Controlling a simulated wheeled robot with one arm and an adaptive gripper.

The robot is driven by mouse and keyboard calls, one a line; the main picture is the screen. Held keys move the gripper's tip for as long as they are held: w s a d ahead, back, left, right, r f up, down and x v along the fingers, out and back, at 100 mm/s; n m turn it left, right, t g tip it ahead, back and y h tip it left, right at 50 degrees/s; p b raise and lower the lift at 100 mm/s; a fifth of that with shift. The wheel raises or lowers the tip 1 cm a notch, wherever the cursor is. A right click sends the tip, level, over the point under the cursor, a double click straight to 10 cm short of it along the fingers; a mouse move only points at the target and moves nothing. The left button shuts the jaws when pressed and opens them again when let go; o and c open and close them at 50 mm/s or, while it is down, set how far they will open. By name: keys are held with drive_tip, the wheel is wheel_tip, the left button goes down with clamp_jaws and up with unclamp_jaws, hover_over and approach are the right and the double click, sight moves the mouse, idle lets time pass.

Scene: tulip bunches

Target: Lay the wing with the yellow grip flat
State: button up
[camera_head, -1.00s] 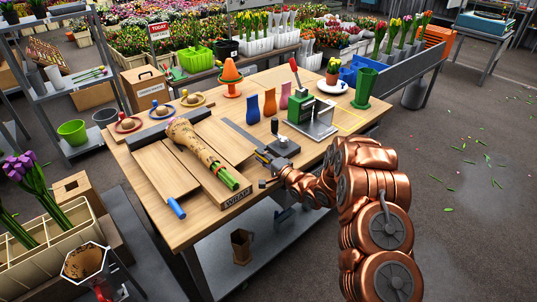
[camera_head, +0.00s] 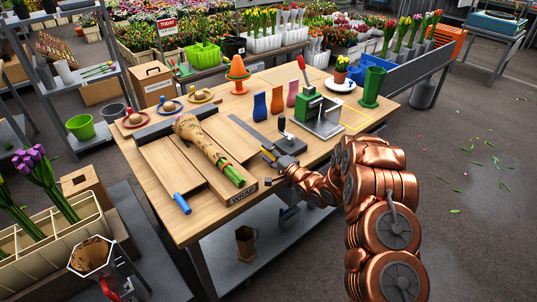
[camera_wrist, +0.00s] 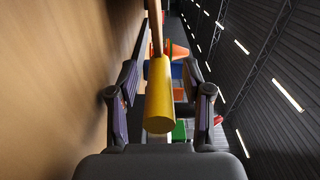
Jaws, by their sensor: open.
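The wrapping stand (camera_head: 241,197) marked WRAP lies on the workbench. A paper-wrapped tulip bunch (camera_head: 199,141) with a red band and green stems lies on its middle board. The left wing (camera_head: 163,166) has a blue grip (camera_head: 182,203) and lies flat. The right wing (camera_head: 223,134) is beside the bunch; its tilt is hard to tell. Its yellow grip (camera_head: 268,153) is at my gripper (camera_head: 273,159). In the wrist view, the yellow grip (camera_wrist: 159,95) sits between the two spread fingers of my gripper (camera_wrist: 160,108), with gaps on both sides.
A green press (camera_head: 309,105) with a red lever stands right of my gripper.

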drive_tip(key=v, duration=1.2)
